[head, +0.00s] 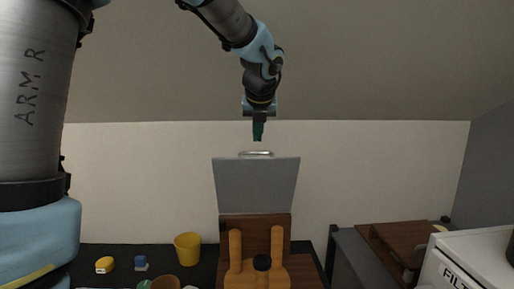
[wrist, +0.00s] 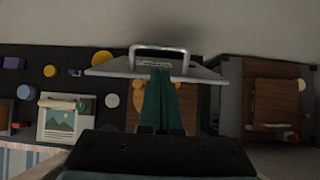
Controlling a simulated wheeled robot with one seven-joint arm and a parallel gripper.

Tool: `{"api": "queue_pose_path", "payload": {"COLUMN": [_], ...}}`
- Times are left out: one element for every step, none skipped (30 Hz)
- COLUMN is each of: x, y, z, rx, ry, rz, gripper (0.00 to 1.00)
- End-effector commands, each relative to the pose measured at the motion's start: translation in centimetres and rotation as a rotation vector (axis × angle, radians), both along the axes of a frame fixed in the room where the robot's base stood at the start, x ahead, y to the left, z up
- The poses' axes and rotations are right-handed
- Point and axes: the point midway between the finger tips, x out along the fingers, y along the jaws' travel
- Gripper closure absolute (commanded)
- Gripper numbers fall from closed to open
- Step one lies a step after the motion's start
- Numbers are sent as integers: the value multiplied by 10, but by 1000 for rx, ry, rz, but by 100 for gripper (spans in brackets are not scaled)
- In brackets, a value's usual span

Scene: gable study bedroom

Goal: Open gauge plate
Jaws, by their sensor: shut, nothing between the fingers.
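The grey gauge plate (head: 256,185) stands raised above a brown wooden body (head: 255,222) in the middle of the head view. A silver bar handle (head: 256,153) runs along its top edge. In the wrist view the plate (wrist: 110,69) shows as a thin, nearly edge-on strip, and the handle (wrist: 158,48) arches above the fingertips. My gripper (head: 258,138) has green fingers that are shut and empty, pointing down just above the handle. The fingers also show in the wrist view (wrist: 163,75), where they hide part of the plate. I cannot tell whether they touch it.
An orange object (head: 257,275) with two upright posts stands in front of the brown body. A yellow bucket (head: 188,249) and small items (head: 105,264) lie on the dark surface to the left. A wooden-topped desk (head: 405,241) and a white box (head: 475,258) are at right.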

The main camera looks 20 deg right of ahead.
Motion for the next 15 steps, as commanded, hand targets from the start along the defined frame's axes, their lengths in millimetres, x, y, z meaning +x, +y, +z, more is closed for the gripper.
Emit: {"api": "queue_pose_path", "payload": {"x": [-3,-5,-7,-8,-11,-14,-16,-18,-21,-23,-25,-28,-29,-31,-33], "y": [-1,-1,-2,-2,-2,-2,-2,-2,-1,0,0,1,2,3,4], "z": [-2,-2,-3,-4,-5,-5,-6,-6,-6,-6,-6,-5,-5,-5,-5], "rx": [0,0,0,-1,-2,-5,-8,-10,-16,-20,-26,-33,-40,-46,-55], "ry": [-9,-17,-29,-41,-54,-74,-89,-104,-123,-138,-152,-169,-182,-193,-207], "rz": [-4,-4,-6,-7,-8,-10,-10,-12,-10,-12,-12,-12,-13,-13,-12], "gripper": [100,100,100,100,100,100,100,100,100,100,100,100,100,100,100]}}
